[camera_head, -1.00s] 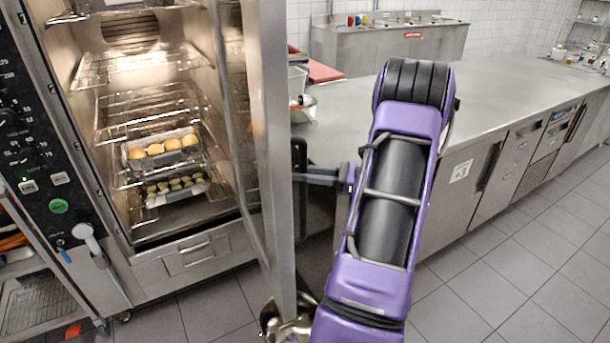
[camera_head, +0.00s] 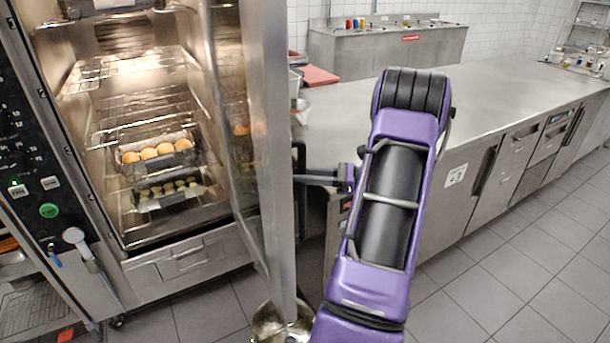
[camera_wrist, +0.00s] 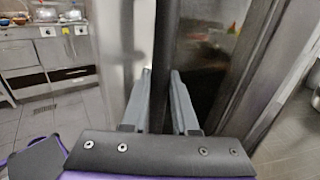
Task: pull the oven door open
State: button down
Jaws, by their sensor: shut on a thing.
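The oven door (camera_head: 268,130) stands open, seen nearly edge-on in the head view, with the lit oven cavity (camera_head: 165,120) to its left. Its dark vertical handle (camera_head: 299,185) is on the door's right side. My gripper (camera_head: 305,179) reaches the handle from the right, at the end of my purple arm. In the wrist view, the two grey fingers of my gripper (camera_wrist: 160,95) are on either side of the dark handle bar (camera_wrist: 163,60), shut on it. The fingertips are partly hidden in the head view.
Trays of round baked goods (camera_head: 157,152) sit on racks inside the oven. A steel counter (camera_head: 490,90) with drawers runs along the right. A metal bowl (camera_head: 270,325) is on the floor below the door. Tiled floor (camera_head: 500,260) is clear at right.

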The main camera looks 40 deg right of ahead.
jog(key=c, duration=0.7)
grip_release()
jog(key=shift+w, duration=0.4)
jog(key=shift+s, duration=0.1)
jog(key=b+v, duration=0.1)
jog(key=v, duration=1.6)
jog(key=shift+s+d, duration=0.2)
